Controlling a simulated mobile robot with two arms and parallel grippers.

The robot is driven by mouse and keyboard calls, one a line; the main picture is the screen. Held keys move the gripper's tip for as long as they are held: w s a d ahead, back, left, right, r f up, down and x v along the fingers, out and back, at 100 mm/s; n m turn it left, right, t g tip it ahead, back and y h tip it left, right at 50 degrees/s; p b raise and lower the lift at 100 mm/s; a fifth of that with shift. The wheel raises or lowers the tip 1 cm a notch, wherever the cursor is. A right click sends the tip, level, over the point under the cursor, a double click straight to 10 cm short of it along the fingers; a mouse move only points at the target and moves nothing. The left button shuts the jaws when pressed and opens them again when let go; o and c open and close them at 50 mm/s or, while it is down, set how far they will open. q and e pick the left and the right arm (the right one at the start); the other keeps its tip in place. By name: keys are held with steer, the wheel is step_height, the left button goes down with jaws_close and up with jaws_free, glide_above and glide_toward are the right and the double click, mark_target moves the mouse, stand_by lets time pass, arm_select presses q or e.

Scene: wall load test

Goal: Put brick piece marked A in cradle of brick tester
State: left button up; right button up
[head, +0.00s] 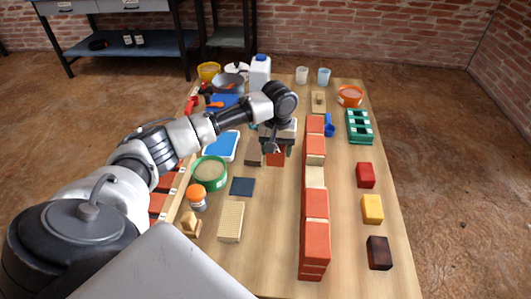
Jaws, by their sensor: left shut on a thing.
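My left arm reaches in from the left over the table, and its gripper (277,150) points down left of the brick wall. The gripper is shut on an orange-red brick piece (276,158), partly hidden by the fingers. No letter A can be read on it. Whether the piece touches anything below is unclear. I cannot clearly make out the brick tester or its cradle; my wrist and gripper cover that part of the table. My right gripper is not in view.
A row of stacked red bricks with a paler one (315,177) runs along the table. Red, yellow (372,209) and dark blocks (379,253) stand right of it. A green sieve (210,172), an orange-lidded jar (197,198) and a cream block (231,222) stand left.

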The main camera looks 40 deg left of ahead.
arm_select(q)
steer(key=b, duration=0.1)
glide_above(275, 177)
step_height(275, 177, down, 5)
steer(key=shift+w+f, duration=0.1)
steer(key=shift+f, duration=0.1)
steer(key=shift+f+b, duration=0.55)
steer(key=shift+f, duration=1.25)
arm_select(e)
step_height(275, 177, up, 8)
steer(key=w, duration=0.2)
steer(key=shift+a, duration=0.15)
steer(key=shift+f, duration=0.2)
arm_select(q)
steer(key=o, duration=0.8)
steer(key=shift+f, duration=0.1)
steer(key=o, duration=0.4)
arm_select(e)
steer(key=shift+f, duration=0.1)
arm_select(q)
steer(key=shift+o, duration=0.2)
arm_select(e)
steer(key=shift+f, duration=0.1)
